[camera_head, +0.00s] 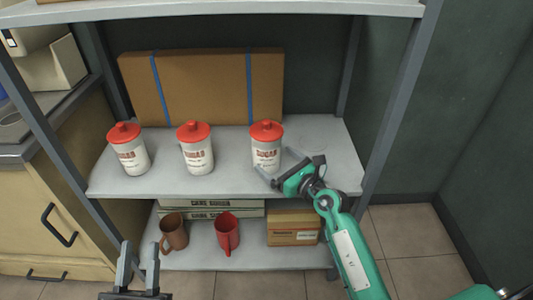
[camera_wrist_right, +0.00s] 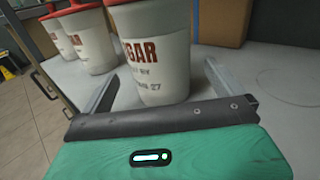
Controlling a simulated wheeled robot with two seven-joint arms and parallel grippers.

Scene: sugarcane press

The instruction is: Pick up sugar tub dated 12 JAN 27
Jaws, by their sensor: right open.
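Three white sugar tubs with red lids stand upright in a row on the shelf: a left tub (camera_head: 133,157), a middle tub (camera_head: 198,156) and a right tub (camera_head: 266,154). My right gripper (camera_head: 275,162) is open at the right tub, its fingers low at either side of the front. In the right wrist view this tub (camera_wrist_right: 155,50) stands between the two spread fingers, with gaps showing. Its label shows "GAR" and a small date line ending in 27; the rest is too blurred to read. The other tubs' dates are unreadable. My left gripper (camera_head: 138,268) is open and empty, low in front of the shelf.
A large cardboard box (camera_head: 205,88) with blue straps stands behind the tubs. The shelf (camera_head: 325,150) is clear right of the right tub. Grey posts frame the shelf.

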